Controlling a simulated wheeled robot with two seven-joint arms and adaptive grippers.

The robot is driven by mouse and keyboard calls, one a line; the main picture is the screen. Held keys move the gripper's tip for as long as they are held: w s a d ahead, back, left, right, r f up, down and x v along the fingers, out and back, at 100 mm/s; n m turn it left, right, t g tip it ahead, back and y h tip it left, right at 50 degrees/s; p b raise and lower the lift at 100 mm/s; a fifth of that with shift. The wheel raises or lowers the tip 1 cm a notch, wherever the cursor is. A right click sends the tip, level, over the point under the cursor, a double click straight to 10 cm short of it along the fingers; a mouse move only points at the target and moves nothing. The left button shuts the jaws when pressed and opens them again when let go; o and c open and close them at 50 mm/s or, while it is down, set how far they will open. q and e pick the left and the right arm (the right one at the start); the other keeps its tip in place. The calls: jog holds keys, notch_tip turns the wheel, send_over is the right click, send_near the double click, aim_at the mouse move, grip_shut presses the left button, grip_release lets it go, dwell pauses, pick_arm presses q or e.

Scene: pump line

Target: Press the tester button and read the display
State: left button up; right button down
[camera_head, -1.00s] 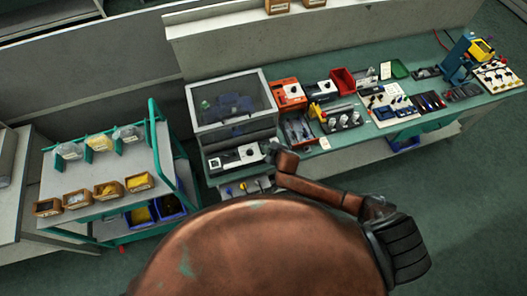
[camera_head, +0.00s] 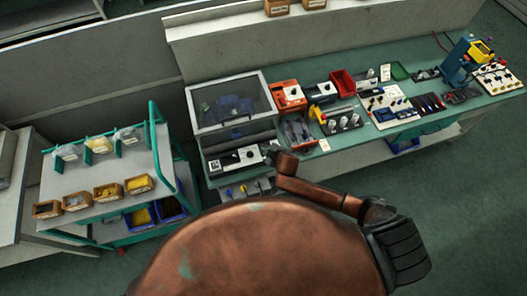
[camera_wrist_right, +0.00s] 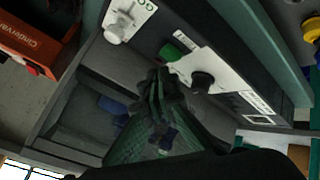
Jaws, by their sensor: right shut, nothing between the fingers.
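The tester (camera_head: 234,130) is a grey box with a clear lid at the left end of the green bench. Its white front panel (camera_head: 238,159) carries a dark round knob. In the right wrist view I see the panel close up, with a green button (camera_wrist_right: 171,51) and the black knob (camera_wrist_right: 202,82). A small framed white rectangle (camera_wrist_right: 262,122) is on it; I can read nothing there. My right gripper (camera_head: 271,153) is at the panel's right end. In the wrist view its dark fingers (camera_wrist_right: 157,78) are shut and empty, close to the green button; contact cannot be told. My left gripper is out of view.
An orange box (camera_head: 288,94), a red bin (camera_head: 343,82) and several small trays line the bench to the right. A green-framed cart (camera_head: 100,215) with bins stands at left. A white fitting (camera_wrist_right: 115,30) is beside the panel in the wrist view.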

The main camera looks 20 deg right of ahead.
jog(key=shift+f, duration=0.1)
dwell(0.3)
jog(key=shift+f, duration=0.3)
jog(key=shift+f+b, duration=0.35)
jog(key=shift+f, duration=0.15)
dwell(0.6)
dwell(0.4)
jog(key=shift+r+p, duration=0.9)
jog(key=shift+p, duration=0.1)
notch_tip(320, 180, up, 5)
jog(key=p, duration=0.5)
jog(key=shift+r, duration=0.1)
